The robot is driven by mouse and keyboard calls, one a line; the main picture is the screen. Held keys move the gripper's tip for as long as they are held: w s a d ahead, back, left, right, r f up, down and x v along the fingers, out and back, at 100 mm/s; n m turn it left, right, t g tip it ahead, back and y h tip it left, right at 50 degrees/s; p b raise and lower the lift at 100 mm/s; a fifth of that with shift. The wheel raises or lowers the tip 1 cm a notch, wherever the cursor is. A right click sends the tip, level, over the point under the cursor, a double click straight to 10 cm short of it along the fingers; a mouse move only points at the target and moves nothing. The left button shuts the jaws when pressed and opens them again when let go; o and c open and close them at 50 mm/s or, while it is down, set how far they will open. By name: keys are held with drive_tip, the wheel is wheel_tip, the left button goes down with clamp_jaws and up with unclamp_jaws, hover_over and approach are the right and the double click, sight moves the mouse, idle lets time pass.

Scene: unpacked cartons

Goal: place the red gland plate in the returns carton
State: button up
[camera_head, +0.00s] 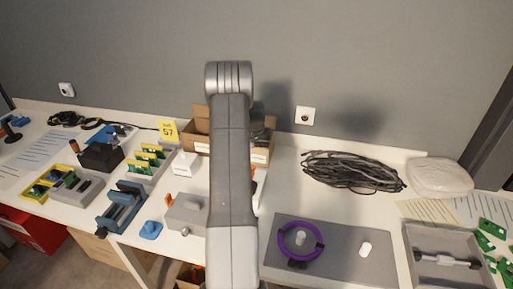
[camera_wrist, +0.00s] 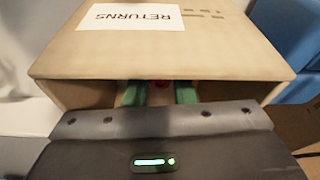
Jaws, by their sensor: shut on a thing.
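The returns carton (camera_wrist: 230,45) fills the upper part of the wrist view, a brown cardboard box with an upside-down white RETURNS label. My gripper (camera_wrist: 159,92) reaches forward at its dark near opening, its two green fingers partly under the cardboard edge. A small bit of red, the red gland plate (camera_wrist: 160,84), shows between the fingers; most of it is hidden. My gripper is shut on it. In the head view my arm hides the gripper and the plate. Brown cartons (camera_head: 197,137) show behind the arm there; I cannot tell which is the returns one.
A blue thing (camera_wrist: 298,40) stands close right of the carton in the wrist view. In the head view a cable coil (camera_head: 352,172), a grey mat with a purple ring (camera_head: 283,240) and a grey tray (camera_head: 412,272) lie right of my arm. Fixtures and boards crowd the left.

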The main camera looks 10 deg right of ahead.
drive_tip(key=o, duration=1)
drive_tip(key=shift+r, duration=0.4)
drive_tip(key=v, duration=1.1)
drive_tip(key=shift+s+r+b, duration=0.15)
drive_tip(key=shift+r+b, duration=0.05)
drive_tip(key=shift+b, duration=0.1)
drive_tip(key=x, duration=1.3)
wheel_tip(320, 180, up, 2)
drive_tip(key=shift+r+p, duration=0.2)
drive_tip(key=shift+p, duration=0.2)
drive_tip(key=shift+r, duration=0.5)
